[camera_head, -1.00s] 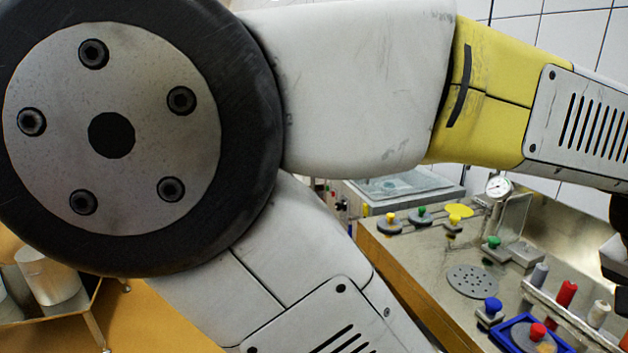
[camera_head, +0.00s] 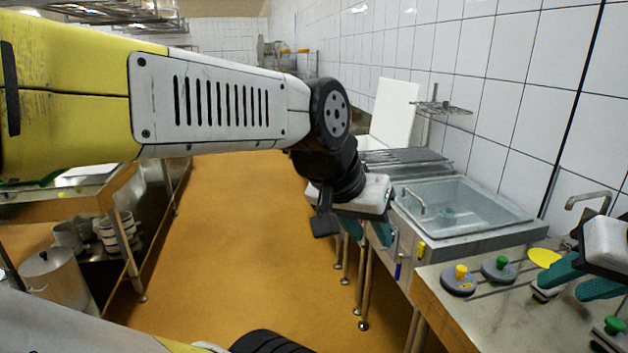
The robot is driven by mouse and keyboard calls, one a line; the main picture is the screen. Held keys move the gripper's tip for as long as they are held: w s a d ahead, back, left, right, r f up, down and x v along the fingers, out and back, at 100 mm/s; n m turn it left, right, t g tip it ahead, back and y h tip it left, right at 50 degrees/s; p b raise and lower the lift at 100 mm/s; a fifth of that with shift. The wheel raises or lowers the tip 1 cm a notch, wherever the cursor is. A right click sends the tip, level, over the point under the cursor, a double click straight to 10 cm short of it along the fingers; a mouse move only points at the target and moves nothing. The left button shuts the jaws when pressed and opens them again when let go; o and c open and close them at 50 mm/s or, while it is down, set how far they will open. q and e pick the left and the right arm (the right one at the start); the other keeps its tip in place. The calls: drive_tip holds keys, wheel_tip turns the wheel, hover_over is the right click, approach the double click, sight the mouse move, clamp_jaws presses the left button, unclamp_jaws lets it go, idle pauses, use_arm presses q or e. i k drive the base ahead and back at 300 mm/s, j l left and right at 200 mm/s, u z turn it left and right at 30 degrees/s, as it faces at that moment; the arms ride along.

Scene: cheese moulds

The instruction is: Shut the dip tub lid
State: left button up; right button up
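The rectangular grey tub (camera_head: 520,232), with a pale blue-green interior and a small bent metal piece at its left, is right of centre in the head view. A white panel (camera_head: 395,108) stands upright behind it, past a grooved grey surface; I cannot tell whether this is the lid. My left gripper (camera_head: 367,230) points down just left of the tub's near side, its teal fingers apart and nothing seen between them. My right gripper (camera_head: 580,280) is at the right edge above the metal bench, its teal fingers apart; its body is partly cut off.
The metal bench (camera_head: 455,305) in front of the tub carries a yellow-knobbed weight (camera_head: 460,280), a green-knobbed weight (camera_head: 501,268) and a yellow disc (camera_head: 543,257). A tap (camera_head: 588,198) is at the right. The orange floor (camera_head: 230,230) is open at centre. Pots (camera_head: 52,278) stand at left.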

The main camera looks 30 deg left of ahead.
sight(392, 116)
drive_tip(key=i+j+u, duration=0.2)
drive_tip(key=i+j, duration=0.75)
drive_tip(key=i+j+u, duration=0.2)
drive_tip(key=i+j, duration=0.7)
drive_tip(key=i+j+u, duration=0.3)
drive_tip(key=i+j, duration=0.2)
drive_tip(key=i+j+u, duration=0.25)
drive_tip(key=i+j, duration=0.25)
drive_tip(key=i+j+u, duration=0.3)
drive_tip(key=i, duration=1.35)
drive_tip(key=i+j, duration=0.15)
drive_tip(key=i, duration=0.8)
drive_tip(key=i+z, duration=0.7)
drive_tip(key=i+j+z, duration=0.1)
drive_tip(key=i+z, duration=0.25)
drive_tip(key=i+l+z, duration=0.15)
drive_tip(key=i+z, duration=0.45)
drive_tip(key=z, duration=0.25)
drive_tip(key=i+z, duration=0.4)
drive_tip(key=k, duration=0.1)
